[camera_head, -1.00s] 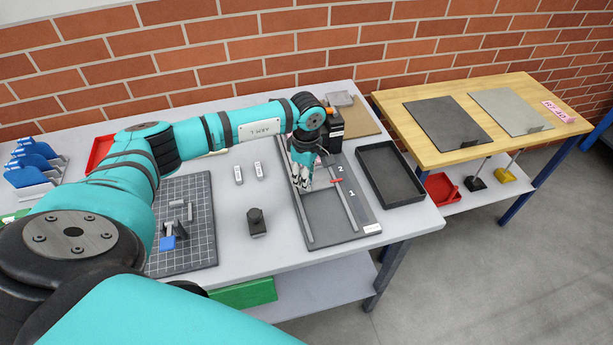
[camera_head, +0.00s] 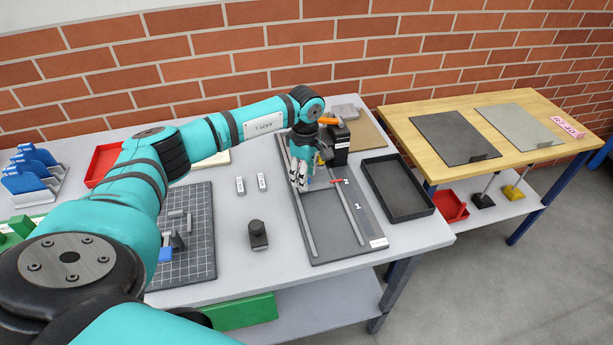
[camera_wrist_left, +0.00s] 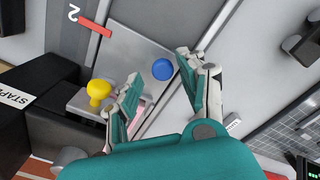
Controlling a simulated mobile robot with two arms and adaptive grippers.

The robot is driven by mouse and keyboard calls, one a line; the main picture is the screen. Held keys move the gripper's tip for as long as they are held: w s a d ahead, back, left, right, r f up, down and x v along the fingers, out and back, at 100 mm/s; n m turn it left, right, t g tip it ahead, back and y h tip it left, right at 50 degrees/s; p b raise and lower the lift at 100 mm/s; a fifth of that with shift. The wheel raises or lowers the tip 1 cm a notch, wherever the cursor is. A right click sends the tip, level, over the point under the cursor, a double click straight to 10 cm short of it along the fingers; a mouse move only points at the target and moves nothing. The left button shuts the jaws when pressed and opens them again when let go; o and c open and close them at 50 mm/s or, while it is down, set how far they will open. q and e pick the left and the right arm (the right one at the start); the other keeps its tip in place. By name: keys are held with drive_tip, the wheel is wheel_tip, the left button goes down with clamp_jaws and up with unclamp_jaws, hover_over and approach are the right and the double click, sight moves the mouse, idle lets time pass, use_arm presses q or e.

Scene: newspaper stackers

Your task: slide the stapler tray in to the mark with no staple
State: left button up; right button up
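The stapler (camera_head: 337,138), a black block with an orange top part, stands at the far end of a dark board with two pale rails and the marks 1 and 2. A red pointer (camera_head: 337,182) lies at mark 2; it also shows in the wrist view (camera_wrist_left: 95,28). The light grey tray (camera_wrist_left: 135,45) lies between the rails near mark 2, with a blue knob (camera_wrist_left: 162,69) and a yellow knob (camera_wrist_left: 99,89). My left gripper (camera_wrist_left: 160,70) is open, its fingers on either side of the blue knob; contact is unclear. My right gripper is out of view.
An empty black tray (camera_head: 397,187) lies right of the board. A black stamp-like object (camera_head: 258,232) and two small white pieces stand left of it. A wooden table (camera_head: 440,113) stands at right.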

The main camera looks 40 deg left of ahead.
use_arm(q)
wheel_tip(320, 180, up, 12)
idle(0.7)
